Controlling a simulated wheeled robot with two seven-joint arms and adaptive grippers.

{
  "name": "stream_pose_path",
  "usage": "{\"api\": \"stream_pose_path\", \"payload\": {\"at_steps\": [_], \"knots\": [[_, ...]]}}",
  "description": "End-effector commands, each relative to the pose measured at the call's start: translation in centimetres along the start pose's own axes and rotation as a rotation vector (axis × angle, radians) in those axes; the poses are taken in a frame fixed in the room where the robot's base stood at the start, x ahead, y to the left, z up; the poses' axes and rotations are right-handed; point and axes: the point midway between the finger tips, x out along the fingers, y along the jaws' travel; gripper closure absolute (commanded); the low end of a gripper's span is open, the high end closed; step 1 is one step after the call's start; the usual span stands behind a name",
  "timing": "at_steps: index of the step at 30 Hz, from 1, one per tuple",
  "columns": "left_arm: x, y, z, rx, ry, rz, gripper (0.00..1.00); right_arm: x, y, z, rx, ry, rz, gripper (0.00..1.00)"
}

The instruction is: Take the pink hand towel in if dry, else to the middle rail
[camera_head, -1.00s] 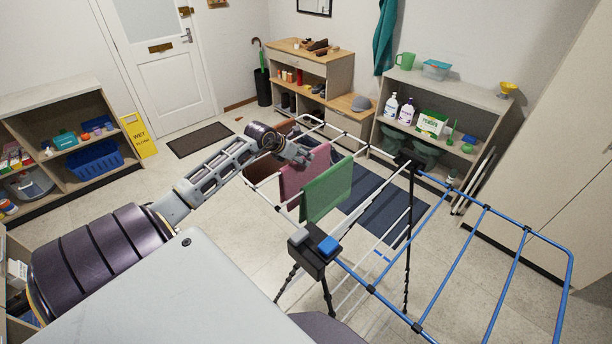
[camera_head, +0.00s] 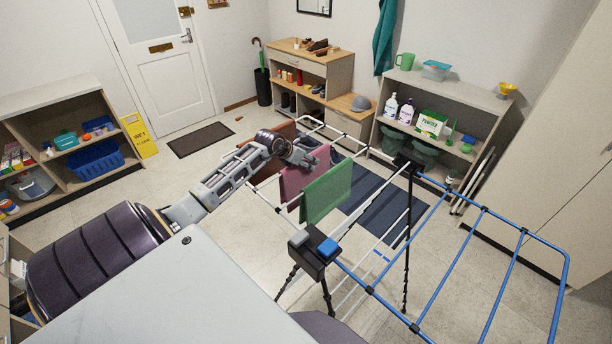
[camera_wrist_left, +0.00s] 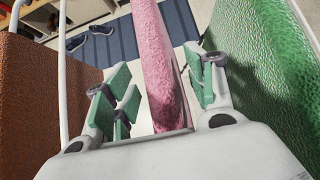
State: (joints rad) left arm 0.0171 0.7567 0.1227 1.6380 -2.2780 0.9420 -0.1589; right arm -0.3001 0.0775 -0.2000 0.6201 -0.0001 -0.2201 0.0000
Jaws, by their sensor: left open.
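The pink hand towel (camera_head: 297,183) hangs over a rail of the drying rack (camera_head: 492,214), between a green towel (camera_head: 328,194) and a brown towel (camera_head: 279,138). My left gripper (camera_head: 308,163) is at the top of the pink towel. In the left wrist view the gripper (camera_wrist_left: 160,92) is open, with the pink towel (camera_wrist_left: 158,58) running between its fingers. The green towel (camera_wrist_left: 262,70) is close beside the right finger, and the brown towel (camera_wrist_left: 38,100) is farther off on the left. I cannot tell whether the pink towel is damp. My right gripper is not in view.
The rack's blue-railed half at the right is empty. A striped rug (camera_head: 385,208) lies under and behind the rack. Shelves (camera_head: 440,94) with bottles and boxes stand at the back right. A yellow wet-floor sign (camera_head: 139,135) stands at the left by a shelf.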

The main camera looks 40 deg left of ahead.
Motion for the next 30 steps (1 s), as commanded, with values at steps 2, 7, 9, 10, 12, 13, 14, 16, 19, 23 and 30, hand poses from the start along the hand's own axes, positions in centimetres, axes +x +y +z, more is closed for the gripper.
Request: {"api": "stream_pose_path", "payload": {"at_steps": [2, 7, 9, 10, 12, 13, 14, 16, 19, 23, 30], "knots": [[-0.01, 0.0, 0.0, 0.0, 0.0, 0.0, 0.45, 0.0, 0.02, 0.0, 0.0, 0.0, 0.0, 0.6], [-0.01, 0.0, 0.0, 0.0, 0.0, 0.0, 0.67, 0.0, 0.06, 0.01, 0.0, 0.0, 0.001, 0.6], [-0.02, 0.0, 0.0, 0.0, 0.0, 0.0, 0.76, 0.0, 0.1, 0.02, 0.0, 0.0, 0.001, 0.6], [-0.02, 0.0, 0.0, 0.0, 0.0, 0.0, 0.79, 0.0, 0.12, 0.03, 0.0, 0.0, 0.001, 0.6], [-0.02, 0.0, 0.0, 0.0, 0.0, 0.0, 0.88, 0.0, 0.18, 0.04, -0.001, 0.0, 0.002, 0.6], [-0.02, 0.0, 0.0, 0.0, 0.0, 0.0, 0.92, 0.0, 0.21, 0.04, -0.001, 0.0, 0.002, 0.6], [-0.02, 0.0, 0.0, 0.0, 0.0, 0.0, 0.96, 0.0, 0.24, 0.05, -0.001, 0.0, 0.002, 0.6], [-0.02, 0.0, 0.0, 0.0, 0.0, 0.0, 1.0, 0.0, 0.3, 0.06, -0.001, -0.001, 0.003, 0.6], [-0.05, 0.01, 0.07, 0.0, -0.001, 0.0, 1.0, 0.0, 0.38, 0.08, -0.001, -0.001, 0.004, 0.6], [-0.05, 0.01, 0.07, 0.0, -0.001, 0.0, 1.0, -0.01, 0.41, 0.08, -0.002, -0.001, 0.004, 0.6], [-0.31, 0.04, 0.35, 0.0, -0.002, 0.0, 1.0, 0.09, 0.4, 0.1, -0.002, -0.001, 0.004, 0.6]]}}
